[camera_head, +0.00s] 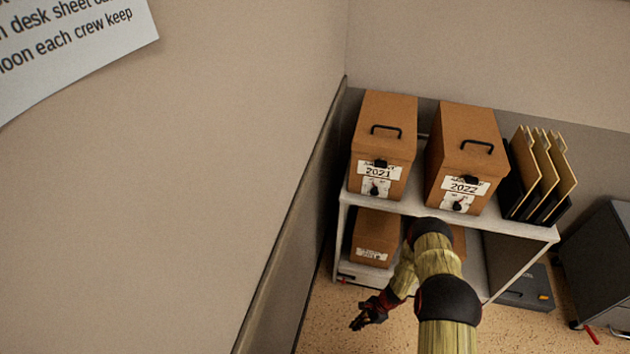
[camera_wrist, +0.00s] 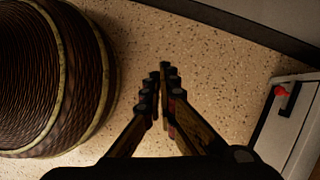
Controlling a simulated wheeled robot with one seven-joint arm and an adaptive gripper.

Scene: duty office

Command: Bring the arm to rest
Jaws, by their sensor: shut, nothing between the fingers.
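My arm (camera_head: 440,270) reaches out in front of the shelf unit, bent at the elbow. My gripper (camera_head: 358,325) hangs low over the speckled floor, to the left of the arm and near the shelf's lower left corner. In the wrist view my gripper (camera_wrist: 164,70) has its fingers together, with nothing held and bare floor beyond the tips.
A white shelf (camera_head: 400,204) carries two brown boxes marked 2021 (camera_head: 395,130) and 2022 (camera_head: 470,135), and a file rack (camera_head: 535,180). A smaller box (camera_head: 375,235) sits below. A ribbed round container (camera_wrist: 85,70) is left of the gripper. A grey cabinet (camera_head: 600,260) stands right.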

